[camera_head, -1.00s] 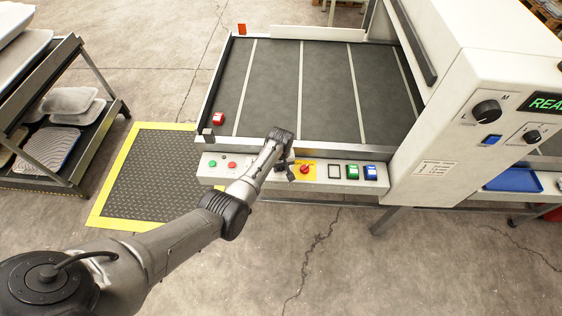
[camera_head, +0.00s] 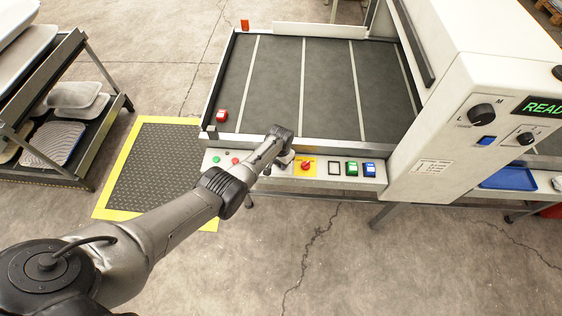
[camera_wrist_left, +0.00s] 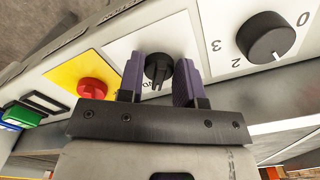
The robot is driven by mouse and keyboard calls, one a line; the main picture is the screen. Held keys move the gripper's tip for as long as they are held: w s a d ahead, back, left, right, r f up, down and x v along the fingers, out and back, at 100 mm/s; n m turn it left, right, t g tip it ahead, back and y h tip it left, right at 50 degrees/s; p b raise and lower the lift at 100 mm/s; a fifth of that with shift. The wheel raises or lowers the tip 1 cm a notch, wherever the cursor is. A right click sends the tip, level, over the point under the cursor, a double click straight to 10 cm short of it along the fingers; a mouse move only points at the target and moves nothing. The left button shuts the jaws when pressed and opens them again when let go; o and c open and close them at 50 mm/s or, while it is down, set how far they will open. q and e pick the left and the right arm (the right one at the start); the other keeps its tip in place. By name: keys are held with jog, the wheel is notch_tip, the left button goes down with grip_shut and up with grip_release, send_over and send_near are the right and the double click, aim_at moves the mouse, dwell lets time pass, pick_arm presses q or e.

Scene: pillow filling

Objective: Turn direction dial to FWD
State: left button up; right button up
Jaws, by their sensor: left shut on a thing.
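The direction dial (camera_wrist_left: 158,66) is a small black knob on a white plate, seen in the left wrist view. The two purple fingers of my left gripper (camera_wrist_left: 161,72) stand on either side of it and are shut on it. Its pointer direction is unclear, and the fingers and gripper body cover most of its label, so I cannot read its setting. In the head view my left gripper (camera_head: 279,163) is at the front control strip (camera_head: 330,179), left of the red emergency knob, and hides the dial. My right gripper is not in view.
A red knob (camera_wrist_left: 91,88) on a yellow plate sits beside the dial. A larger numbered dial (camera_wrist_left: 266,38) is on the other side. Green (camera_head: 351,169) and blue (camera_head: 370,170) switches lie farther right on the strip.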

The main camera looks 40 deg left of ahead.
pick_arm(q)
jog(key=shift+m, duration=0.6)
jog(key=o, duration=0.9)
jog(key=shift+r, duration=0.1)
notch_tip(320, 180, up, 14)
jog(key=p, duration=0.6)
jog(key=shift+f+p, duration=0.2)
jog(key=shift+p, duration=0.2)
